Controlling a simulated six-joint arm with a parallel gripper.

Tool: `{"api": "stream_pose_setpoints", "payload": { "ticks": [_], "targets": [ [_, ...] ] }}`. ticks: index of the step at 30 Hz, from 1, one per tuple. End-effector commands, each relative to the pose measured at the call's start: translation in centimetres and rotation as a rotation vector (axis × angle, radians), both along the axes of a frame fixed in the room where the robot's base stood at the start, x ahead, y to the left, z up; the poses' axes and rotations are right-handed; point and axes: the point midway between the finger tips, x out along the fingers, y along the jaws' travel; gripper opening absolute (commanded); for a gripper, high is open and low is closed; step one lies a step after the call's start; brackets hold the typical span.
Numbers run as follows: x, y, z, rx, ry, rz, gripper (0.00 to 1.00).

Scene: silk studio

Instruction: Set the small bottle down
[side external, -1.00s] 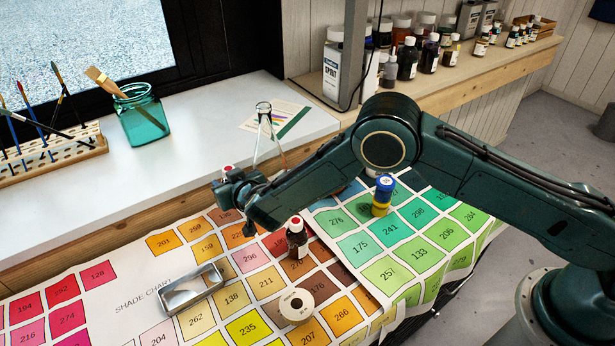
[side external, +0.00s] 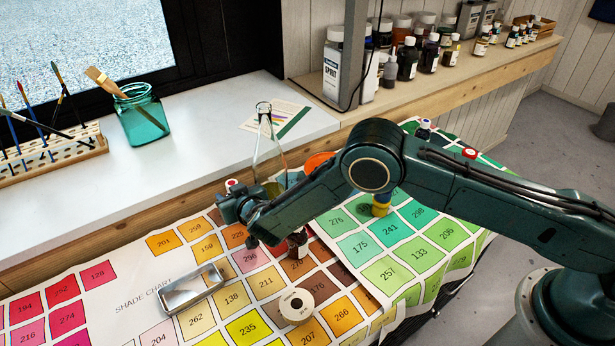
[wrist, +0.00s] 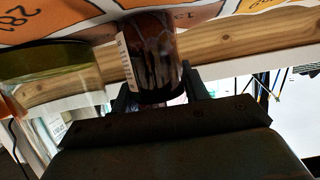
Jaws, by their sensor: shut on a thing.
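My gripper (side external: 234,203) is above the shade chart (side external: 130,258), near the wooden edge of the white sill. It is shut on a small bottle, whose red-and-white cap (side external: 231,184) shows above the gripper in the side view. In the wrist view the held bottle (wrist: 150,62) is dark brown with a pale label, between the two fingers. The chart fills the top of that view. Whether the bottle's base touches the chart is hidden. Another small brown bottle (side external: 297,246) stands on the chart right of my gripper, its top hidden by my arm.
A glass flask (side external: 266,150) stands close behind my gripper. A metal tin (side external: 191,290) and a white round roll (side external: 297,306) lie on the chart in front. A yellow-based bottle (side external: 380,210) stands right, partly behind my arm. The chart's left part is clear.

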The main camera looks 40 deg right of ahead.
Motion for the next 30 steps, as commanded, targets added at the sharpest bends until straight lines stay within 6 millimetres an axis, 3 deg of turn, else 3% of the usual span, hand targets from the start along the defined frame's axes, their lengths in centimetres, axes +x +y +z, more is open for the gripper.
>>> {"api": "stream_pose_setpoints", "payload": {
  "ticks": [1,2,4,5,18,30],
  "targets": [
    [0.0,0.0,-0.1,0.0,-0.001,0.0,0.16],
    [0.0,0.0,-0.1,0.0,0.0,0.0,0.51],
    [0.0,0.0,-0.1,0.0,0.0,0.0,0.64],
    [0.0,0.0,-0.1,0.0,0.0,0.0,0.67],
    [-0.1,0.0,0.3,0.0,0.0,0.0,0.67],
    [-2.7,0.1,1.3,-0.001,0.001,0.002,0.67]
  ]
}}
